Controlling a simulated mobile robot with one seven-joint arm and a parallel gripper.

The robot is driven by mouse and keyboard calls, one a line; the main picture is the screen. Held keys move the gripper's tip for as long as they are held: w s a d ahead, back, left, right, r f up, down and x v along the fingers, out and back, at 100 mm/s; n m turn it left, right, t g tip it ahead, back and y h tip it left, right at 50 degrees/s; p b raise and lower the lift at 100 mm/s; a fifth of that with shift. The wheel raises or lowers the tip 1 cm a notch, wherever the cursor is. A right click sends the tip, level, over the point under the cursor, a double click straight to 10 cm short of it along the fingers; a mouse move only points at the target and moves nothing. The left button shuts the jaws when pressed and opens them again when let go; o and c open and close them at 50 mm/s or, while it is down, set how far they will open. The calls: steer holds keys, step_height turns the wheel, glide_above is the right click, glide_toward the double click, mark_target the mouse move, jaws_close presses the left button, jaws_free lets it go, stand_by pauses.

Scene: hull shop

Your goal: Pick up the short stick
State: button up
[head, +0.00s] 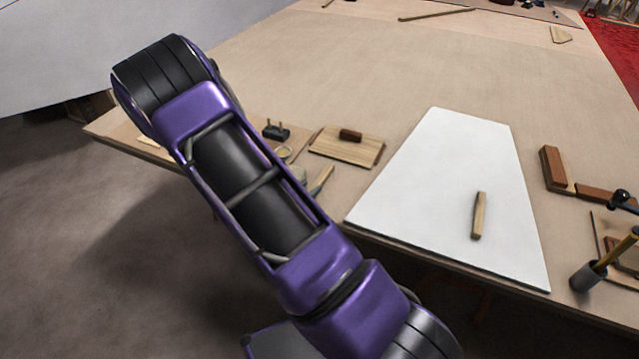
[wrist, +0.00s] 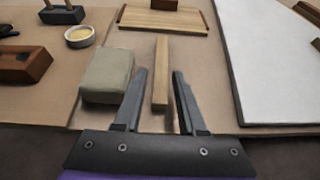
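A short wooden stick (head: 479,215) lies on the white board (head: 430,190) in the head view. Another light wooden stick (wrist: 161,75) shows in the wrist view, pointing away from me. It lies near the table's front edge, left of the white board (wrist: 275,75). I cannot tell which stick is the short one named. My gripper (wrist: 160,76) is open. In the wrist view its fingers stand either side of the second stick's near part, with gaps on both sides. I cannot tell its height above the stick.
A grey-green block (wrist: 107,75) sits close left of my fingers. A thin wooden board (head: 345,152) with a dark block lies beyond. A round dish (wrist: 79,37) and a brown wooden tool (wrist: 24,64) are further left.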

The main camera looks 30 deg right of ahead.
mark_target(319, 181)
steer(key=shift+x, duration=2.7)
steer(key=shift+s, duration=0.1)
jaws_close()
